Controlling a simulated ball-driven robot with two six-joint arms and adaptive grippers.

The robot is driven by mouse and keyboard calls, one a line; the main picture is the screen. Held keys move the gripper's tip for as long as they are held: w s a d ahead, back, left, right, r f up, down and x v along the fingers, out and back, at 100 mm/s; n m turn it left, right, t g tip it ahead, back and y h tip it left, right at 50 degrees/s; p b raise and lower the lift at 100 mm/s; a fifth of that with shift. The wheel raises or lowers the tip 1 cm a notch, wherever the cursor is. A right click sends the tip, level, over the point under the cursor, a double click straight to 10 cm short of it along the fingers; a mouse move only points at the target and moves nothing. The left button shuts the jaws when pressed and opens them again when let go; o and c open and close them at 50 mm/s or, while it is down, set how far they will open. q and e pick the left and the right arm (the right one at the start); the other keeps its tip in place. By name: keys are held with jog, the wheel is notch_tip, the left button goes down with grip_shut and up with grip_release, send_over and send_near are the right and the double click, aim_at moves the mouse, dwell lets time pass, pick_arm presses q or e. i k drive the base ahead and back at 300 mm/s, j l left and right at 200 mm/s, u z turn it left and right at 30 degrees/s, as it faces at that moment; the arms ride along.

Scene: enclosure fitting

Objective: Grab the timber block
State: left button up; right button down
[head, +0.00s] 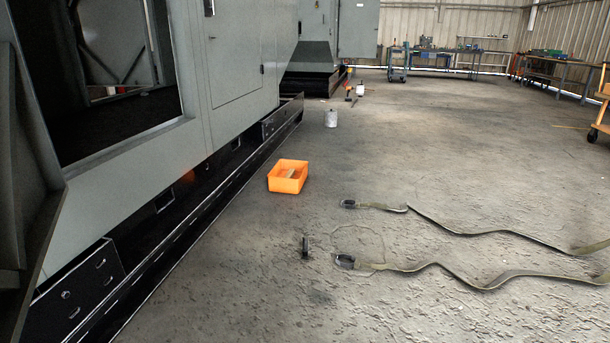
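A small pale, wood-coloured piece (291,173) lies inside an orange open box (286,186) on the concrete floor, near the middle of the head view. It may be the timber block, but it is too small to be sure. The box walls hide part of it. Neither of my grippers shows in the head view.
A large grey enclosure (235,60) on a black base rail (205,205) fills the left side. Ratchet straps (480,235) lie across the floor at right. A small dark upright object (305,246) and a white can (331,118) stand on the floor. Workbenches (560,72) line the back.

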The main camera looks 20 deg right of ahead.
aim_at(292, 172)
jog(key=i+l, duration=0.2)
jog(key=i, duration=0.25)
jog(key=i+l+z, duration=0.15)
jog(key=i, duration=0.3)
jog(key=i+l, duration=0.25)
jog(key=i, duration=0.2)
jog(key=i+j+z, duration=0.1)
jog(key=i, duration=0.55)
jog(key=i+j+z, duration=0.1)
jog(key=i, duration=0.5)
jog(key=i+j, duration=0.25)
jog(key=i, duration=0.35)
jog(key=i+j, duration=0.35)
jog(key=i+j+u, duration=0.15)
jog(key=i, duration=0.4)
jog(key=i+j+u, duration=0.15)
jog(key=i, duration=0.45)
jog(key=i+l, duration=0.25)
jog(key=i+l+u, duration=0.15)
jog(key=l, duration=0.35)
jog(key=i+l, duration=0.35)
jog(key=i+l+u, duration=0.1)
jog(key=i+l, duration=0.15)
jog(key=l, duration=0.15)
